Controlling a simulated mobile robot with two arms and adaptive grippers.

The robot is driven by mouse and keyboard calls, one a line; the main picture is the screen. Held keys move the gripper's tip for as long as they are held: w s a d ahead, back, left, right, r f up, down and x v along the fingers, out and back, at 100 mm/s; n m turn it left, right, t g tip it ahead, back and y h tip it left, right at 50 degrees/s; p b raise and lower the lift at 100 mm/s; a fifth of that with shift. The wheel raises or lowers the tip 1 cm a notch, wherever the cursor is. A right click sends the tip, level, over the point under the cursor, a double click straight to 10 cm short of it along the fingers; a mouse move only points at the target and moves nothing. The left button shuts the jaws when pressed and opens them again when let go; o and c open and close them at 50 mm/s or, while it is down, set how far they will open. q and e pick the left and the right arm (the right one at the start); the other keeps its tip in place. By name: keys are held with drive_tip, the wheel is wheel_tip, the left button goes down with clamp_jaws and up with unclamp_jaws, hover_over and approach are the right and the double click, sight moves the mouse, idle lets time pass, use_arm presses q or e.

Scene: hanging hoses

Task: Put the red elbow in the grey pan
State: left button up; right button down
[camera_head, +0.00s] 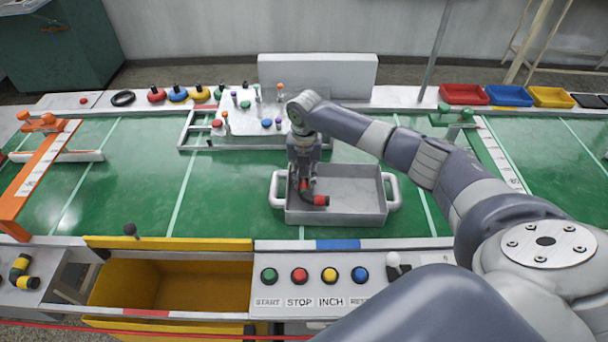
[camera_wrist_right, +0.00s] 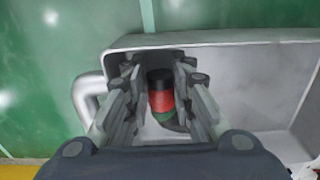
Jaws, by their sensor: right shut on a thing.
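The red elbow (camera_head: 318,201) with black ends is at the left side of the grey pan (camera_head: 355,185), within its outline in the head view. My right gripper (camera_head: 305,187) points down over the pan's left part and is shut on the elbow. In the right wrist view the elbow (camera_wrist_right: 160,95) sits between the two fingers of the gripper (camera_wrist_right: 157,85), with the pan (camera_wrist_right: 245,85) around and below it. Whether the elbow touches the pan floor is hard to tell. My left gripper is not in view.
The pan stands on a green table between a white fixture with pegs (camera_head: 245,122) and a panel of coloured buttons (camera_head: 330,274). A yellow bin (camera_head: 170,290) is at front left. A yellow elbow (camera_head: 20,272) lies at far left. Green surface right of the pan is clear.

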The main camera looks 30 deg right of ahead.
drive_tip(key=c, duration=1.3)
unclamp_jaws()
drive_tip(key=shift+r, duration=0.1)
wheel_tip(320, 180, up, 19)
drive_tip(key=p, duration=0.8)
drive_tip(key=shift+s, duration=0.2)
drive_tip(key=shift+d, duration=0.1)
